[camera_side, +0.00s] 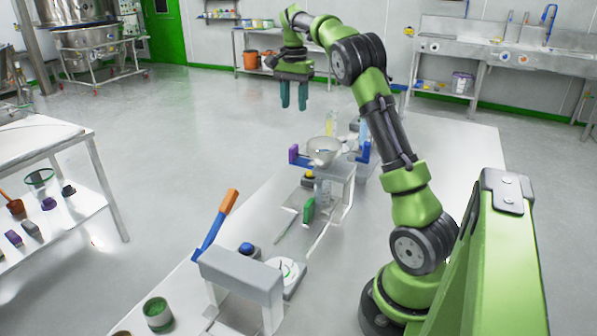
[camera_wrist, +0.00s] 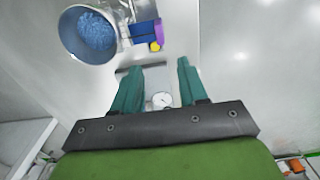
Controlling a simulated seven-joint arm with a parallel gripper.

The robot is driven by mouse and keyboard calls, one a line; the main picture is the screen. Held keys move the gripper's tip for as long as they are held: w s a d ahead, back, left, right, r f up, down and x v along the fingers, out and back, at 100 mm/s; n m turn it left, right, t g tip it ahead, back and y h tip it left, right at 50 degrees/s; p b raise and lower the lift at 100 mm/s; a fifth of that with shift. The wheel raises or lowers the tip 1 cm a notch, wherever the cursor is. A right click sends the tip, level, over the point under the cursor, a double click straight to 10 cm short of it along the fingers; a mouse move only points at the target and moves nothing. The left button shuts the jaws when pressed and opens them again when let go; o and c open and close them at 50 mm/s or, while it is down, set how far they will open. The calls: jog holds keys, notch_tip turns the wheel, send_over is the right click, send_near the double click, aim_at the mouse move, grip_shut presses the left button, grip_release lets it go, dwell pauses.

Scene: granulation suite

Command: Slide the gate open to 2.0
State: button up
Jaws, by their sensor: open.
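The gate (camera_side: 301,160) is a blue slide with a purple end (camera_side: 293,153), at a silver hopper (camera_side: 323,149) on a small white stand. In the wrist view the hopper (camera_wrist: 68,40) holds blue granules, and the gate's blue body (camera_wrist: 145,31) with its purple end (camera_wrist: 158,31) sits to its right. My gripper (camera_side: 293,106) has teal fingers pointing down. It is open and empty, above and apart from the gate. In the wrist view my gripper (camera_wrist: 157,66) shows its fingers spread below the gate's end. I cannot read any gate scale.
A yellow knob (camera_wrist: 155,47) sits beside the gate. A white dial (camera_wrist: 162,100) shows between the fingers in the wrist view. The air around my gripper is clear.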

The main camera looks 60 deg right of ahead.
notch_tip(320, 180, up, 2)
dwell(0.5)
